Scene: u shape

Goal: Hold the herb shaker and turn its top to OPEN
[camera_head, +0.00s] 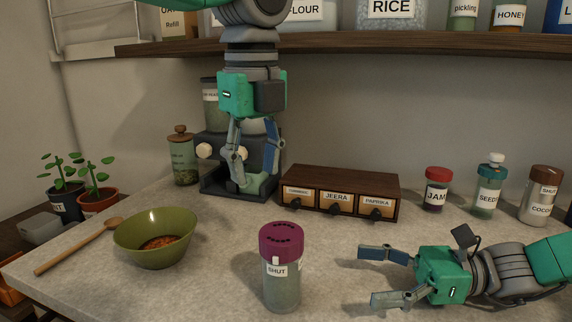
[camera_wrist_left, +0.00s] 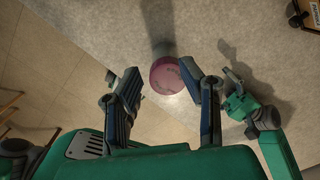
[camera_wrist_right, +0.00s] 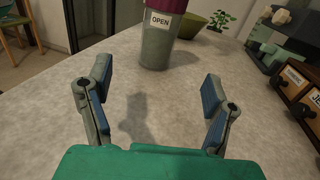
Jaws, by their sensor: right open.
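The herb shaker (camera_head: 281,284) stands upright on the counter, a clear greenish body under a purple top (camera_head: 281,238) with holes. A SHUT label faces the head camera, with a small white mark on the top's rim just above it. In the right wrist view the shaker (camera_wrist_right: 158,48) shows an OPEN label. My left gripper (camera_head: 255,178) points down, open and empty, above and apart from the shaker; in the left wrist view the purple top (camera_wrist_left: 168,76) appears between its fingers. My right gripper (camera_head: 368,276) is open and empty, low, right of the shaker and facing it.
A green bowl (camera_head: 155,253) and wooden spoon (camera_head: 77,247) lie left. A spice drawer box (camera_head: 340,178) stands behind, with a dark machine (camera_head: 210,177) beside it. Jars, including the JAM jar (camera_head: 437,192), stand back right. A shelf (camera_head: 350,43) runs overhead. Counter between shaker and right gripper is clear.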

